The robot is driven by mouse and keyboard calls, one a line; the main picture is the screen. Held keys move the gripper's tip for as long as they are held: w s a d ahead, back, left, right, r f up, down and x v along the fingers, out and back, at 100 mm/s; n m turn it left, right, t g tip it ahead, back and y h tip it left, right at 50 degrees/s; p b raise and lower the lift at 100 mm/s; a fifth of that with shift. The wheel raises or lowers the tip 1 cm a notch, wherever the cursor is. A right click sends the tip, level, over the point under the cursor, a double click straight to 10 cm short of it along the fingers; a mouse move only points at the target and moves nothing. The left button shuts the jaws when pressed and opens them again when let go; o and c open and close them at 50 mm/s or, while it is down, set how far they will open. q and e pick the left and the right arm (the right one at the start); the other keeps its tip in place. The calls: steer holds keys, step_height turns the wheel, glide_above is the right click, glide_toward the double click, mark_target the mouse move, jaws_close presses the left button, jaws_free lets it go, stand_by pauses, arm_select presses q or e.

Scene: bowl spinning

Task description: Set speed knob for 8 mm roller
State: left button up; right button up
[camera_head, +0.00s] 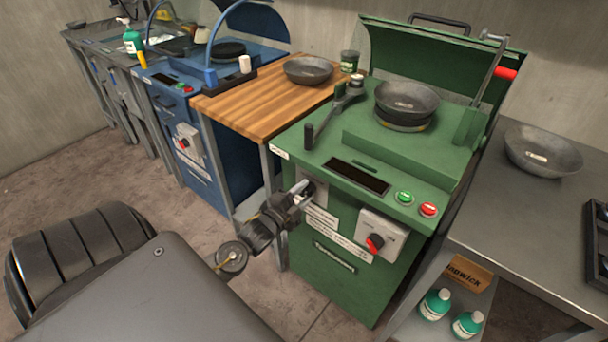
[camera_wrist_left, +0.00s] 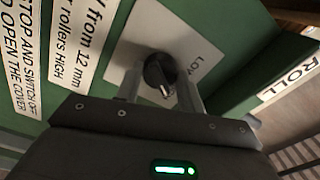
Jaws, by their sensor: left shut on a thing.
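The speed knob (camera_wrist_left: 160,74) is a round black knob with a pale pointer mark, on a white plate (camera_wrist_left: 205,52) that reads "LOW" on the green machine's front. In the left wrist view the two fingers of my left gripper (camera_wrist_left: 160,92) stand on either side of it, shut on it. In the head view my left gripper (camera_head: 303,192) reaches the left part of the green machine's (camera_head: 345,245) front and hides most of the knob. A label (camera_wrist_left: 75,45) beside it reads "from 12 mm rollers HIGH". My right gripper is not in view.
A switch box with a red knob (camera_head: 375,243) sits right of the gripper, below green (camera_head: 405,198) and red (camera_head: 428,210) buttons. A bowl (camera_head: 407,97) sits on the machine's top. A wooden table (camera_head: 255,105) and a metal table (camera_head: 520,225) flank it.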

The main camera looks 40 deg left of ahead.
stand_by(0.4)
arm_select(q)
steer(key=o, duration=1)
steer(key=shift+c, duration=0.2)
steer(key=s, duration=1)
steer(key=shift+s+d, duration=0.15)
steer(key=shift+s, duration=0.25)
